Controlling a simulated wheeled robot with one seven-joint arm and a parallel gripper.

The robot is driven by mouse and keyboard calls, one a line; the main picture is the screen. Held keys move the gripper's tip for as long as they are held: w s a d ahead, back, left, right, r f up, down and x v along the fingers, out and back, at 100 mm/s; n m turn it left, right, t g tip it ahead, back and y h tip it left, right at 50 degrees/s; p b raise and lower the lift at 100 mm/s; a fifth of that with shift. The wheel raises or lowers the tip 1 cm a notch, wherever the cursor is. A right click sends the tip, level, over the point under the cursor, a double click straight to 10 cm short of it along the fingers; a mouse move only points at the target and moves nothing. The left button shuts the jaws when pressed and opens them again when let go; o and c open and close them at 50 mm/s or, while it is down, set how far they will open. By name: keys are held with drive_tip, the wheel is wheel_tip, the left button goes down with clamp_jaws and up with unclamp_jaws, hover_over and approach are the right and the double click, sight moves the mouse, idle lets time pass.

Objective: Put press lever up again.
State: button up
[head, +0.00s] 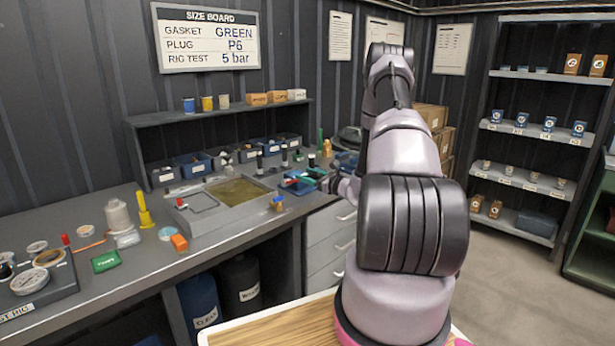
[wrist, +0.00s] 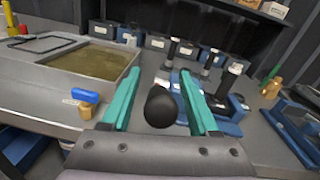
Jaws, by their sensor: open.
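The press lever's round black knob (wrist: 160,107) sits between the two teal fingers of my gripper (wrist: 158,80) in the wrist view. My gripper is open, with a visible gap between the knob and each finger. The lever's shaft is hidden behind the knob, so its angle cannot be told. Blue press parts (wrist: 222,112) stand on the bench just beyond and right of the fingers. In the head view my gripper (head: 317,178) is small at the bench's right end, over the blue press base (head: 296,187), and the arm partly covers that area.
A grey tray with a murky bottom (wrist: 92,66) lies left of the fingers. A brass padlock-like piece with a blue top (wrist: 85,103) is near the left finger. Black-topped posts (wrist: 172,50) and small bins (wrist: 157,42) stand behind. A brass fitting (wrist: 271,88) is at right.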

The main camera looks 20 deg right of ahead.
clamp_jaws()
idle(1.4)
